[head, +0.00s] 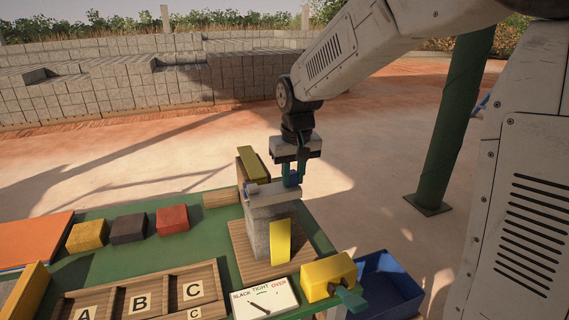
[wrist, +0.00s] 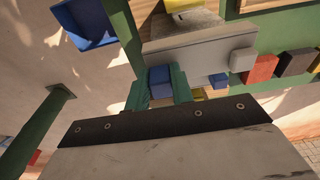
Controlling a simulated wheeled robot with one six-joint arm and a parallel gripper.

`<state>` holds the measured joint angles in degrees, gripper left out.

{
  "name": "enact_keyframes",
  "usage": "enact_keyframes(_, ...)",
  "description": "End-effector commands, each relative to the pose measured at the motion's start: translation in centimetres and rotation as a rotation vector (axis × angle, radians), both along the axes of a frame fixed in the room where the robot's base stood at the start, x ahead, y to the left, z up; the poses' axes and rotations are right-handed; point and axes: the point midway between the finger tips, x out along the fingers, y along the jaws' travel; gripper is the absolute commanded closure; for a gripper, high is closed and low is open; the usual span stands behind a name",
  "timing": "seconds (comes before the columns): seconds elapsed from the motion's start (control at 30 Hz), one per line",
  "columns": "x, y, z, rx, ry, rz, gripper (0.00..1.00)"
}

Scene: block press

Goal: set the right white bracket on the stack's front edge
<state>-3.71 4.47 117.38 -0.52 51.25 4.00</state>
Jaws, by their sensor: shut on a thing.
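The white bracket (head: 268,189) is a long pale bar with blue pieces, lying across the top of the grey block stack (head: 269,232) in the head view. My gripper (head: 292,178) is shut on a blue piece at its right end. In the wrist view, the green fingers of my gripper (wrist: 160,84) close around this blue piece, and the bracket's pale bar (wrist: 200,54) extends beyond them. I cannot tell whether the bracket rests on the stack or is just above it. A yellow piece (head: 280,242) stands against the stack's front. Only one white bracket is clear.
The stack stands on a wooden board (head: 246,262) on the green table (head: 185,254). A yellow piece (head: 252,163) stands behind it. In front are a gauge (head: 264,304), a yellow clamp (head: 328,276) and a lettered tray (head: 155,276). A blue bin (head: 398,283) is at right.

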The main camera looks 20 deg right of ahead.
Motion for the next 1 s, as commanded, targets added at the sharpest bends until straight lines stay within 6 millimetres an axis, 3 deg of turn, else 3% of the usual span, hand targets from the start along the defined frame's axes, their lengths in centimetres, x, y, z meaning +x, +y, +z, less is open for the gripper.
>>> enact_keyframes(0.7, 0.0, 0.0, -4.3, 0.000, 0.002, 0.000, 1.00)
enact_keyframes(1.0, 0.0, 0.0, -5.2, 0.000, 0.000, 0.000, 1.00)
